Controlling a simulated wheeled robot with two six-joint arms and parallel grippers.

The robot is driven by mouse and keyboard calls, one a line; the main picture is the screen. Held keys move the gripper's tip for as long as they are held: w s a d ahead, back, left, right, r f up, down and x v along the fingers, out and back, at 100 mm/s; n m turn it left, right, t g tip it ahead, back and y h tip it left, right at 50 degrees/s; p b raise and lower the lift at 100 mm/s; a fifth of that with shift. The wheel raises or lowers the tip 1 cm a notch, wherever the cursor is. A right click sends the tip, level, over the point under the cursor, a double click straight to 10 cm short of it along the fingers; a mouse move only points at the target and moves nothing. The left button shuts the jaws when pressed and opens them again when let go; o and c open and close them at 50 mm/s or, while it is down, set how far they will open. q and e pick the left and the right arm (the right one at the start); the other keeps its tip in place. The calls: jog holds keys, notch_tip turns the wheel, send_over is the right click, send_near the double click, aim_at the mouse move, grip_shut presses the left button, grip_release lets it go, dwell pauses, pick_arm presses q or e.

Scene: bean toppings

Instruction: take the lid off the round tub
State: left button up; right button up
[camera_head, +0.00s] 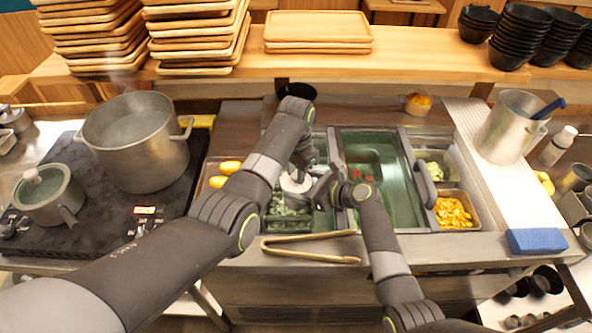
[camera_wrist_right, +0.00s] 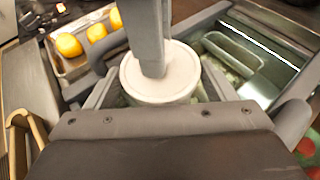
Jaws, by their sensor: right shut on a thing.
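The round tub (camera_head: 294,201) stands at the front of the counter wells, partly hidden by my arms. Its pale round lid (camera_head: 292,184) is on top; the lid (camera_wrist_right: 178,75) fills the middle of the right wrist view. My right gripper (camera_head: 313,188) comes in from the right and is shut on the tub, with one finger on each side below the lid. My left gripper (camera_head: 303,163) reaches down over the lid from above. In the right wrist view its grey finger part (camera_wrist_right: 149,35) overlaps the lid; its jaw opening and any contact are unclear.
Wooden tongs (camera_head: 310,247) lie on the front counter edge. Around the tub are yellow items (camera_head: 230,167), a green-lined well (camera_head: 402,190) and a pan of orange pieces (camera_head: 453,212). A large pot (camera_head: 137,150) stands left; a blue sponge (camera_head: 536,241) lies right.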

pick_arm(q)
grip_shut()
jog(key=shift+r, duration=0.1)
jog(key=shift+d+r, duration=0.1)
jog(key=shift+r, duration=1)
pick_arm(e)
jog(key=shift+s+d+f, duration=0.1)
jog(key=shift+d+f, duration=0.05)
jog(key=shift+f, duration=0.15)
pick_arm(q)
jog(key=shift+f, duration=0.15)
jog(key=shift+r+t+y, duration=0.4)
jog(key=shift+t+y, duration=0.2)
pick_arm(e)
jog(key=shift+r, duration=0.1)
